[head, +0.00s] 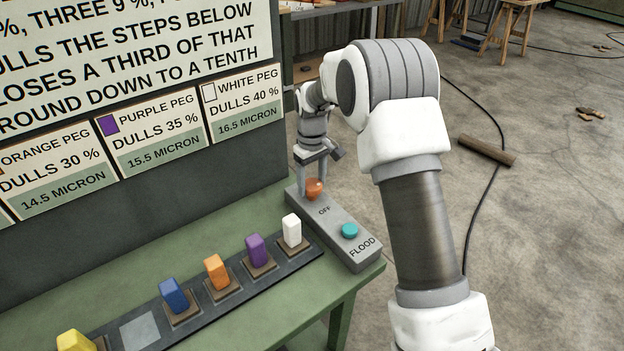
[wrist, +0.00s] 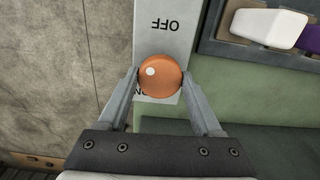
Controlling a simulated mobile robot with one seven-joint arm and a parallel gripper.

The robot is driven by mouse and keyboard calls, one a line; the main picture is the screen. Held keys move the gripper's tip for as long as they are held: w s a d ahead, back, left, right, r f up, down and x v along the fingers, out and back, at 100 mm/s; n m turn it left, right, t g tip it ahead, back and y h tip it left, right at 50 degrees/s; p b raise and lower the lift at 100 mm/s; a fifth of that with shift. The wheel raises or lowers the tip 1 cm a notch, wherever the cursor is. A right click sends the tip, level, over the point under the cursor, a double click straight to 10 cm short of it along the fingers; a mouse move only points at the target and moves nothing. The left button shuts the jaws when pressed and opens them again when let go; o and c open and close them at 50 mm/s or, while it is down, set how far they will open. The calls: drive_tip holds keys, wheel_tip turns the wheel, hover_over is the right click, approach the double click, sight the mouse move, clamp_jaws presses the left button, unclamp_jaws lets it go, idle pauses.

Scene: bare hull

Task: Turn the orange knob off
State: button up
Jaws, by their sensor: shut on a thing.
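The orange knob (head: 314,188) sits at the far end of a grey control box (head: 337,226) on the green table. In the wrist view the knob (wrist: 160,76) is round with a white dot on its upper left. My gripper (head: 312,180) reaches down over it, and in the wrist view its two fingers (wrist: 160,80) are closed against the knob's left and right sides. The word OFF shows on the box beside the knob. Another label under the knob is mostly hidden, with only its last letters showing.
A teal button (head: 350,230) marked FLOOD is at the box's near end. A dark rack (head: 205,318) to its left holds white (head: 292,231), purple (head: 256,250), orange (head: 217,272), blue (head: 174,295) and yellow (head: 76,341) pegs. A sign board (head: 130,60) stands behind.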

sight(312, 184)
drive_tip(key=m, duration=0.4)
drive_tip(key=shift+m+p, duration=0.3)
drive_tip(key=m, duration=0.4)
drive_tip(key=shift+m+p, duration=0.3)
drive_tip(key=shift+p, duration=0.05)
drive_tip(key=o, duration=1.4)
drive_tip(key=shift+c, duration=0.2)
drive_tip(key=shift+r, duration=0.1)
wheel_tip(312, 184, up, 17)
drive_tip(key=p, duration=0.1)
drive_tip(key=shift+r, duration=0.15)
